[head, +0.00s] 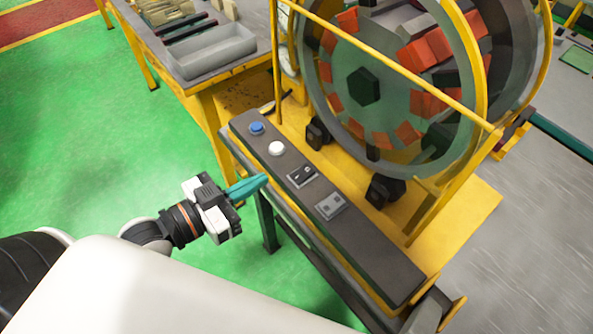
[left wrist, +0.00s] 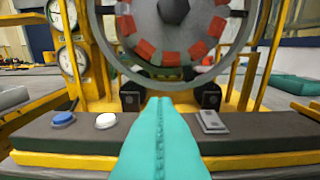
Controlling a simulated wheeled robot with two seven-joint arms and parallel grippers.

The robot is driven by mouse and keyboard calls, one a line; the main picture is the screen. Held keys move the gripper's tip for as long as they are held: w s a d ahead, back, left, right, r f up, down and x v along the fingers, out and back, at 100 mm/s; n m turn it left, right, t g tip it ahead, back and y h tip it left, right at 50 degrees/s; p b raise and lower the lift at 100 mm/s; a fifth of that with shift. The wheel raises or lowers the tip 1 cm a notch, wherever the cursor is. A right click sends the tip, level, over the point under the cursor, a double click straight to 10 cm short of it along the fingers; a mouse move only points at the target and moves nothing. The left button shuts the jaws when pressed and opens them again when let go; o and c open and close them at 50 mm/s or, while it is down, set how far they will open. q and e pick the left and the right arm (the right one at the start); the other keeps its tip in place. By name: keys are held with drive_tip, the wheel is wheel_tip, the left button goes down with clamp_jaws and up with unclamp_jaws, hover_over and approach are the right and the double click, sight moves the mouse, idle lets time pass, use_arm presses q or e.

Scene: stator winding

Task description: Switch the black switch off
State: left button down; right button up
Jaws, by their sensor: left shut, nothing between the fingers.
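The black switch (head: 302,175) is a small black rocker in a light frame on the dark control panel (head: 375,252), between the white button and a grey switch. My left gripper (head: 264,180) has teal fingers, shut and empty. In the head view its tips appear just left of the black switch, over the panel's near edge; I cannot tell their exact height. In the left wrist view the shut fingers (left wrist: 158,102) point toward the machine and hide the black switch. My right gripper is not in view.
The panel also carries a blue button (head: 256,128), a white button (head: 276,148) and a grey switch (head: 330,206). Behind it stands the stator wheel (head: 348,125) in a yellow frame. A table with a grey tray (head: 210,50) is at the upper left. Green floor lies open at left.

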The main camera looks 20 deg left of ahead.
sight(297, 179)
use_arm(q)
drive_tip(key=x, duration=0.9)
drive_tip(key=shift+w+d+r, duration=0.1)
drive_tip(key=shift+w+r, duration=0.05)
drive_tip(key=shift+w, duration=0.05)
wheel_tip(297, 179, down, 3)
drive_tip(key=shift+w+d+f, duration=0.1)
drive_tip(key=shift+f, duration=0.6)
